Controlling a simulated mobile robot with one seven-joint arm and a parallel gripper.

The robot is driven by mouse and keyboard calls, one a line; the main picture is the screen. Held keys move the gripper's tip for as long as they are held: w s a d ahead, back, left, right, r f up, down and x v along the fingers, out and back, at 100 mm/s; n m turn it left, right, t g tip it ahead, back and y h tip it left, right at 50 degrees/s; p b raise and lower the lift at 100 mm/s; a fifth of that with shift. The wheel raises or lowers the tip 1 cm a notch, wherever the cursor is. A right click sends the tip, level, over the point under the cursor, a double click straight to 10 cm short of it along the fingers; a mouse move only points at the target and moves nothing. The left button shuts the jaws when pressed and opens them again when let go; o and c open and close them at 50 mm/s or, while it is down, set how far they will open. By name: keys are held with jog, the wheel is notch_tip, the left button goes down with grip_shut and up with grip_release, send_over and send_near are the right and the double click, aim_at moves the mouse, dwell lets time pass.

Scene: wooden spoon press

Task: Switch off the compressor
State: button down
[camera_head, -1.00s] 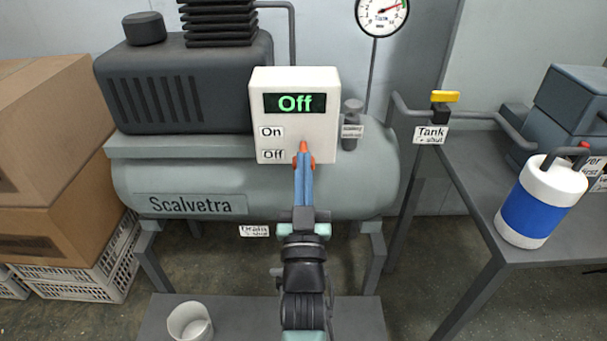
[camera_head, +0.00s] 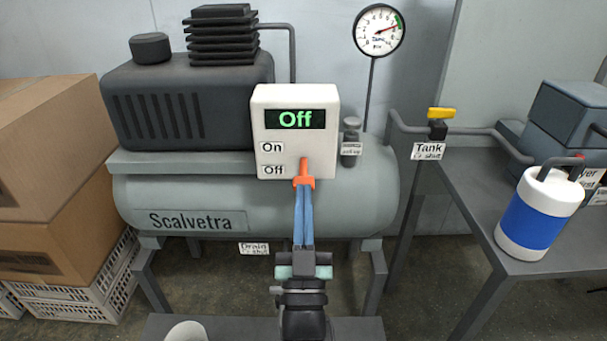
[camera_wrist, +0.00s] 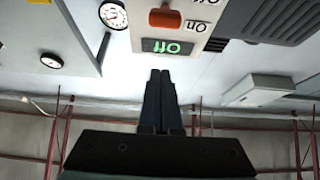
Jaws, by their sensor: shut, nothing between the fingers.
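The compressor (camera_head: 185,187) is a grey tank marked Scalvetra with a dark motor housing on top. Its white control box (camera_head: 325,150) has a green display (camera_head: 295,119) reading "Off", with On and Off labels at its left. An orange switch (camera_wrist: 165,18) shows on the box in the wrist view, where the display (camera_wrist: 167,47) appears upside down. My gripper (camera_head: 303,187) is shut and empty at the box's lower edge, just below the orange part. In the wrist view its dark fingers (camera_wrist: 160,75) end short of the display. Whether they touch the switch is unclear.
A gauge (camera_head: 380,30) stands behind the tank. A yellow-handled valve (camera_head: 440,114) labelled Tank is at the right. A blue-and-white canister (camera_head: 535,225) sits on a grey table (camera_head: 455,175). Cardboard boxes (camera_head: 40,135) on crates stand at the left. A white cup (camera_head: 187,332) is low in front.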

jog(key=v, duration=0.5)
jog(key=shift+f, duration=0.4)
notch_tip(320, 180, up, 21)
jog(key=t, duration=0.2)
jog(key=s+r+t, duration=0.1)
jog(key=s+r, duration=0.6)
jog(key=r, duration=0.3)
jog(key=s+r, duration=0.6)
jog(key=r, duration=0.4)
notch_tip(320, 180, up, 36)
jog(key=p, duration=3.6)
jog(key=shift+s, duration=0.2)
